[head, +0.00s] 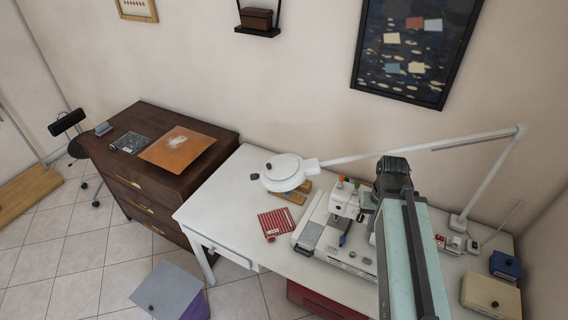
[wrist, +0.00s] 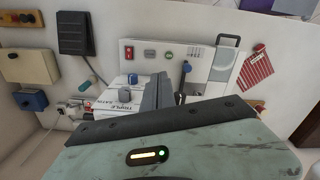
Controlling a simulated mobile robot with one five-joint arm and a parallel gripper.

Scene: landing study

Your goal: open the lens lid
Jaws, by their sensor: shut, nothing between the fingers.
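The magnifier lamp's round white head (head: 286,165) hangs over the white desk on a long jointed arm. Its pale lid looks closed over the lens, with a small dark knob (head: 269,166) on top. The lens itself is hidden. I do not make out the lamp head in the wrist view. My gripper (wrist: 160,88) is shut and empty, above the sewing machine (wrist: 125,95). In the head view my arm covers part of the machine, to the right of the lamp head and apart from it; the fingertips are hidden there.
The lamp's arm (head: 430,146) crosses behind mine to a post at the desk's right. A red patterned cloth (head: 276,222) lies below the lamp head. A blue box (head: 505,265) and a yellowish box (head: 490,296) stand at right. The white desk (head: 225,200) is bare at left, beside a brown dresser (head: 150,190).

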